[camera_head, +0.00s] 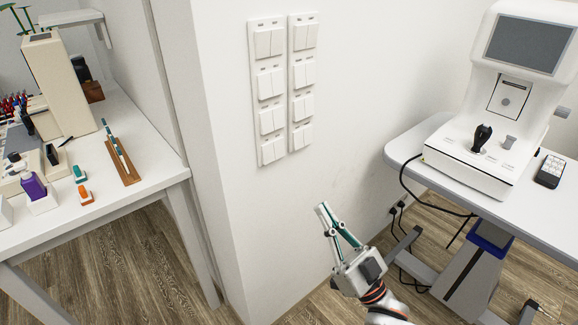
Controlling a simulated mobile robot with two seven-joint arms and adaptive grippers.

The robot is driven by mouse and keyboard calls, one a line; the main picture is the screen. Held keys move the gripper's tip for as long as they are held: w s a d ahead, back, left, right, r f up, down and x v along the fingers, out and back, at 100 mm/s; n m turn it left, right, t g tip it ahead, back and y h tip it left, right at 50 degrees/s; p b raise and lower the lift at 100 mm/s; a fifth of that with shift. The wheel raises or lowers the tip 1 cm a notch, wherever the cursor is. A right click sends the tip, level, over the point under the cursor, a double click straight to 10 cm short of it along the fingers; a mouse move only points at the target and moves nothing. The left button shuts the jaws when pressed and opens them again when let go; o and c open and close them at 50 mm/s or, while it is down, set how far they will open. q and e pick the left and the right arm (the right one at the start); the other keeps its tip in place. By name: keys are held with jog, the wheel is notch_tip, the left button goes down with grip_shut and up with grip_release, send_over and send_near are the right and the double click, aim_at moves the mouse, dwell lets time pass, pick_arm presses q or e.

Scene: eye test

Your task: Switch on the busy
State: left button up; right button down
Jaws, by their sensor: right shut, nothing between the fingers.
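Two tall white switch panels hang side by side on the white wall: a left panel (267,92) and a right panel (303,82). Each holds several white rocker switches stacked in pairs, with small labels above them. The labels are too small to read, so I cannot tell which switch is the busy one, or whether any is on. My right gripper (327,217) is shut and empty, below and to the right of the panels, apart from them. It points up and to the left. My left gripper is not in view.
A white table (150,148) at the left holds a wooden pen tray (122,161), stamps and a cream box (60,85). At the right, an eye-test machine (478,150) and a keypad (549,171) stand on a grey-edged table (410,150). Cables hang below it. The wall around the panels is clear.

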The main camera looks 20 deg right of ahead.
aim_at(281, 156)
jog(key=x, duration=0.4)
jog(key=w+f+x, duration=0.1)
jog(key=x, duration=0.7)
jog(key=shift+w+a+f, duration=0.1)
jog(key=shift+a+f, duration=0.1)
jog(key=shift+f, duration=0.25)
jog(key=shift+w+a, duration=0.1)
jog(key=shift+w, duration=0.25)
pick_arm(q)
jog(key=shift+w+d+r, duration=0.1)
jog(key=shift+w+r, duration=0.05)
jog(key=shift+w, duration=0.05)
pick_arm(e)
jog(key=shift+w+a, duration=0.1)
jog(key=shift+w, duration=0.1)
jog(key=shift+w, duration=0.1)
jog(key=shift+w+a+f+b, duration=0.15)
jog(key=shift+w+b, duration=0.15)
jog(key=shift+w, duration=0.1)
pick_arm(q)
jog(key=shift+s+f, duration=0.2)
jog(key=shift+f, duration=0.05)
